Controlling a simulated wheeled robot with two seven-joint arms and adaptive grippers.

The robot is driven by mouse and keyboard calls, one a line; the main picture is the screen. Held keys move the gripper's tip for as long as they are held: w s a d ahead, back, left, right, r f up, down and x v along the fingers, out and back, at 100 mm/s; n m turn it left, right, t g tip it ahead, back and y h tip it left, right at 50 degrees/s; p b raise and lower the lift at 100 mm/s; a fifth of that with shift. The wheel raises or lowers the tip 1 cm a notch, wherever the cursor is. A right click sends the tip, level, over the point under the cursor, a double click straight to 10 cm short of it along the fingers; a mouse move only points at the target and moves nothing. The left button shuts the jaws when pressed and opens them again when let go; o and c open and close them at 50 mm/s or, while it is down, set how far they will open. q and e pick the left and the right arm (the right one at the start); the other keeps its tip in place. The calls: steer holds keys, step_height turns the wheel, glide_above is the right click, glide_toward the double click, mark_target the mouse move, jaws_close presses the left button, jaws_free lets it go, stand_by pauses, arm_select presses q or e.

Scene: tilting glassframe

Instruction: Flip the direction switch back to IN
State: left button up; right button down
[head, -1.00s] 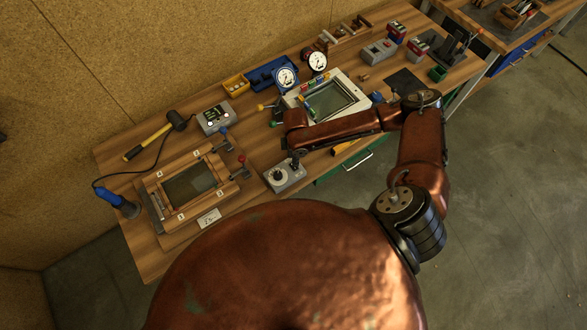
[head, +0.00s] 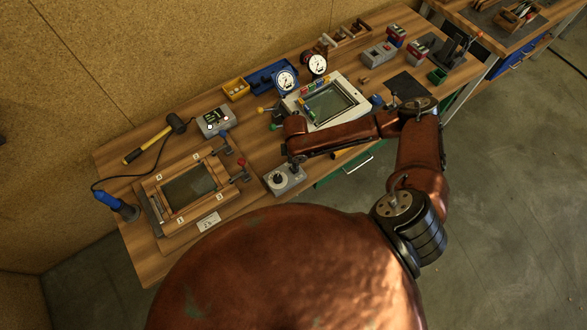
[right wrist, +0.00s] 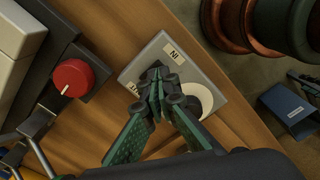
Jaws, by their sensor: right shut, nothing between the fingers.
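The direction switch box (head: 284,179) is a small grey box near the front edge of the bench. In the right wrist view its top (right wrist: 149,57) carries an IN label (right wrist: 172,53) and a second, partly covered label (right wrist: 134,88). A pale round knob (right wrist: 197,99) sits on the same top, partly behind a finger. My right gripper (right wrist: 156,80) is shut and empty, its green fingertips directly over the box between the two labels. The switch lever is hidden behind the fingertips, so its position and any contact cannot be told. My left gripper is not in view.
A wooden glass frame fixture (head: 148,189) with toggle clamps lies left of the box. A white-framed panel (head: 354,91) and two gauges (head: 286,80) stand behind my right forearm.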

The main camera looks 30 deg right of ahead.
steer(key=shift+f+b, duration=0.35)
steer(key=shift+f, duration=0.75)
stand_by(1.1)
step_height(320, 180, up, 7)
steer(key=p, duration=0.8)
stand_by(0.3)
